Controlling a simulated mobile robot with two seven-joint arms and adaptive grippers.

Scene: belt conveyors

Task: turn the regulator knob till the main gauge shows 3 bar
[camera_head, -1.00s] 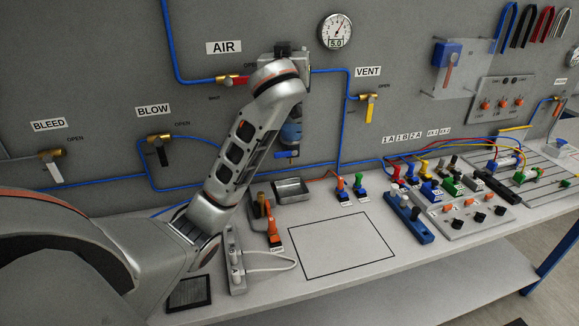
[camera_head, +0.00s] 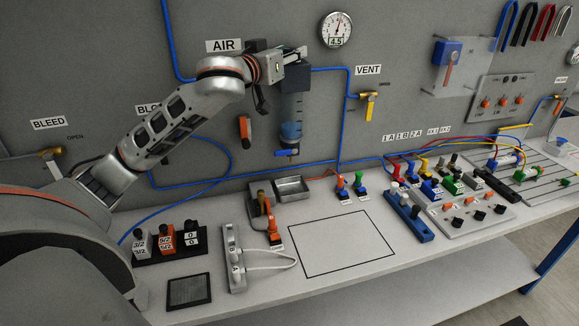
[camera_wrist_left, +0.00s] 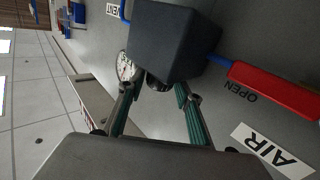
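The regulator (camera_head: 295,78) is a dark block on the wall panel with a blue bowl below it. In the left wrist view its dark block (camera_wrist_left: 176,40) fills the top middle, with a small dark round knob (camera_wrist_left: 157,83) on the near face. My left gripper (camera_head: 292,56) is at the top of the regulator. In the left wrist view its teal fingers (camera_wrist_left: 155,90) stand on both sides of the knob, apart, with gaps beside it. The main gauge (camera_head: 337,30) has a digital readout that looks like 4.5. My right gripper is not in view.
The red AIR valve handle (camera_wrist_left: 275,90) lies close beside the block. The yellow VENT valve (camera_head: 369,103) is to the right of the regulator. Blue tubes run along the panel. The bench (camera_head: 340,245) below holds fittings and a clear outlined area.

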